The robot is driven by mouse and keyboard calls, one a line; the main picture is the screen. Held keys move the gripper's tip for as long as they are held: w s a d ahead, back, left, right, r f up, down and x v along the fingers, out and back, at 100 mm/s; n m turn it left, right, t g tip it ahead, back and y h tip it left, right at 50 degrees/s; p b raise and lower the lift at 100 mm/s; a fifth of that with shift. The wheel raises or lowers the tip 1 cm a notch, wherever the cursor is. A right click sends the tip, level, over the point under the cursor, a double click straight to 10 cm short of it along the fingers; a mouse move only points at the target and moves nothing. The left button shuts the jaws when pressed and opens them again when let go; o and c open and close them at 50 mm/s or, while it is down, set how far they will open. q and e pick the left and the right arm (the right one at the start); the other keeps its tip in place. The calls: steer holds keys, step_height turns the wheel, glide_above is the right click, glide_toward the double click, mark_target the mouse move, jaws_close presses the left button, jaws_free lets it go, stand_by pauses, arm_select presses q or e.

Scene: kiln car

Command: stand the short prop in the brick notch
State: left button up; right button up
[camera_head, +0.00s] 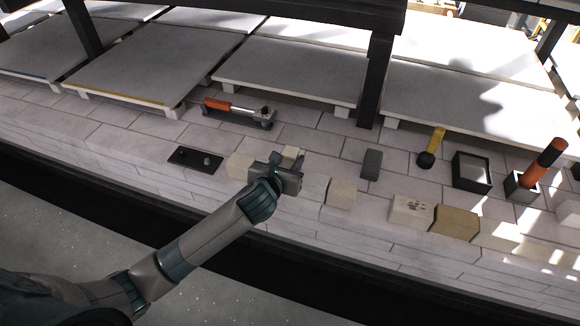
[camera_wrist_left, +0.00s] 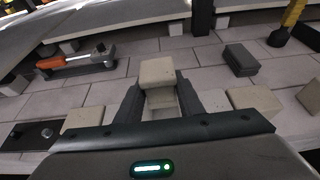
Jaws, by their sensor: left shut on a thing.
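My left gripper (camera_head: 288,168) is shut on a small pale block, likely the short prop (camera_head: 291,154), above the pale brick deck. In the left wrist view the gripper (camera_wrist_left: 159,98) has a dark finger on each side of the prop (camera_wrist_left: 157,73), whose top stands clear of the fingertips. Its lower end is partly hidden, so I cannot tell whether it touches anything. A cream block (camera_head: 240,165) is left of the gripper and another (camera_head: 341,192) is to its right. I cannot clearly make out the brick notch. My right gripper is not in view.
A dark plate with knobs (camera_head: 195,159) and an orange-handled tool (camera_head: 230,108) lie to the left. A grey block (camera_head: 371,163), a speckled block (camera_head: 411,209), a tan block (camera_head: 455,221) and a dark open box (camera_head: 471,171) stand right. A dark post (camera_head: 376,80) rises behind.

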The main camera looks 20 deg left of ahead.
arm_select(q)
step_height(320, 180, down, 2)
steer(key=shift+f, duration=0.4)
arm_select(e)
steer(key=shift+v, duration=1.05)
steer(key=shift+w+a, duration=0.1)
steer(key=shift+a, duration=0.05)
arm_select(q)
steer(key=shift+f, duration=0.25)
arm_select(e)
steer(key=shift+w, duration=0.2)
